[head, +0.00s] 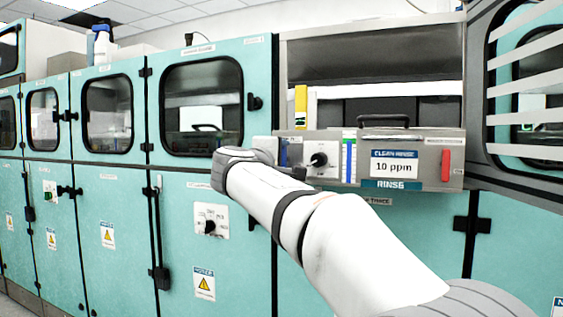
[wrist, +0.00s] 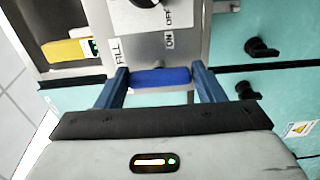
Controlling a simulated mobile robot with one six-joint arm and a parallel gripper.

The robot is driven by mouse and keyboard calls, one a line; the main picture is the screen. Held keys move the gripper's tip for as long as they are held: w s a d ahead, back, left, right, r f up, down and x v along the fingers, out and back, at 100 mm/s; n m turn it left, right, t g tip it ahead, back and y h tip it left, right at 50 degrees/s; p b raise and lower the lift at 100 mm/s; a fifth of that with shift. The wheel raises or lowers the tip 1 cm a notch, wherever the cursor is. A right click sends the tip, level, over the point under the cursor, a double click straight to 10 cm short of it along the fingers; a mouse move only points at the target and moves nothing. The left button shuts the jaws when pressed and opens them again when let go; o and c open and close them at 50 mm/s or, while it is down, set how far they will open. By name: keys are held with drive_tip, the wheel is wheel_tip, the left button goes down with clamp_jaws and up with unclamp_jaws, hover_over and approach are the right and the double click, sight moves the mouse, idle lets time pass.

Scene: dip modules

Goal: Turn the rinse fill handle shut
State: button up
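The blue handle (wrist: 160,78), beside a FILL label (wrist: 118,50), lies crosswise on the panel edge in the wrist view. My gripper (wrist: 160,70) has its two blue-grey fingers spread, one at each end of the handle. The fingertips are very close to the handle's ends; I cannot tell whether they touch. In the head view my arm reaches to the left end of the grey rinse panel (head: 430,182), with the gripper (head: 288,168) largely hidden behind its wrist.
The panel carries a black knob (head: 319,159) with ON and OFF labels, a display reading 10 ppm (head: 394,167) and a red handle (head: 446,165). A yellow block (head: 301,100) stands above. Teal cabinets with black latches (head: 255,102) line the left.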

drive_tip(key=o, duration=0.4)
drive_tip(key=v, duration=0.7)
drive_tip(key=shift+s+a+p, duration=0.15)
drive_tip(key=shift+s+p, duration=0.2)
drive_tip(key=shift+r, duration=0.1)
drive_tip(key=s+d+f+m+g+y+p, duration=0.1)
drive_tip(key=s+d+f+m+g+p, duration=0.3)
drive_tip(key=d+p, duration=0.45)
drive_tip(key=s+d+f+m+g+p, duration=0.25)
drive_tip(key=s+d+g+p, duration=0.25)
drive_tip(key=d+p, duration=0.35)
drive_tip(key=s+d+f+m+g+y+p, duration=0.2)
drive_tip(key=s+p, duration=0.4)
drive_tip(key=s, duration=0.3)
drive_tip(key=s+d+f+m+g+y+p, duration=0.2)
drive_tip(key=s+f+m+g+y+p, duration=0.1)
drive_tip(key=s+m+p, duration=0.2)
drive_tip(key=s+p, duration=0.2)
drive_tip(key=s, duration=0.2)
drive_tip(key=shift+s+f, duration=0.15)
drive_tip(key=shift+s, duration=0.2)
